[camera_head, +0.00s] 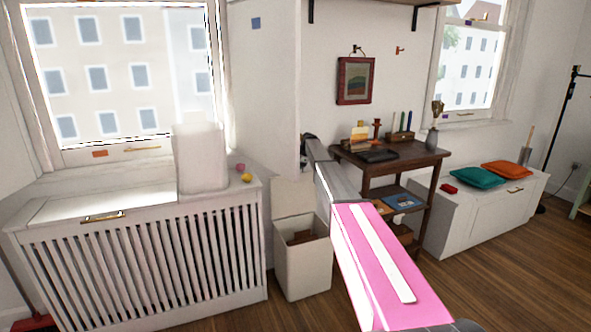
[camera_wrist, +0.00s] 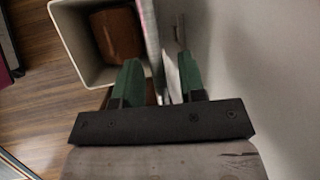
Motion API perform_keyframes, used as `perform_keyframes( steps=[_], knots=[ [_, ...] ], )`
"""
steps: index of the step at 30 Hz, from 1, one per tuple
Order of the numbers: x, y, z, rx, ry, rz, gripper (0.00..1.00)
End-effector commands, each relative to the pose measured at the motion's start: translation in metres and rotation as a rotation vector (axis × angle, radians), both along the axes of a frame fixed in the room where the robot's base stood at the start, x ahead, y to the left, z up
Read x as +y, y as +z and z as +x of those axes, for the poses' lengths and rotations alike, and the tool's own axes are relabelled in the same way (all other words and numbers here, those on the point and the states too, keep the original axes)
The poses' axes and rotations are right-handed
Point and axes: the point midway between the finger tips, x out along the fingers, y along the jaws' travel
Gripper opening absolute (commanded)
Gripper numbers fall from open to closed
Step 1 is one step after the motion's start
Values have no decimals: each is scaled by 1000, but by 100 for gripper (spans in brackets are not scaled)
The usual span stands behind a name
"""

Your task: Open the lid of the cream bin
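The cream bin (camera_head: 303,268) stands on the floor beside the radiator cover in the head view. Its lid (camera_head: 292,197) is raised, standing roughly upright at the back of the bin, and the mouth is uncovered. In the wrist view the bin (camera_wrist: 72,42) shows from above with a brown object (camera_wrist: 118,34) inside. The lid (camera_wrist: 150,35) appears nearly edge-on beside the opening. My gripper (camera_wrist: 160,68) has its green fingers apart, close to the lid's edge, which appears between them. I cannot tell whether a finger touches it.
A slatted white radiator cover (camera_head: 150,258) stands left of the bin. A dark wooden side table (camera_head: 388,160) holding small items is to the right. The wall (camera_wrist: 265,70) is close on the right in the wrist view. Wooden floor (camera_head: 500,265) is open at the right.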

Motion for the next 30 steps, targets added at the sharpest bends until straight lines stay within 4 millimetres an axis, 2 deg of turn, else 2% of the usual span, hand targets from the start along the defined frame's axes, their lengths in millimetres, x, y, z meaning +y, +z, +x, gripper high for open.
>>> perform_keyframes(
  steps=[8, 14, 30],
  knots=[
    [-1, 1, 0, 0, 0, -1, 37],
    [-6, 12, -1, 0, 0, -1, 37],
    [-43, 91, -6, -1, -1, -1, 37]
  ],
)
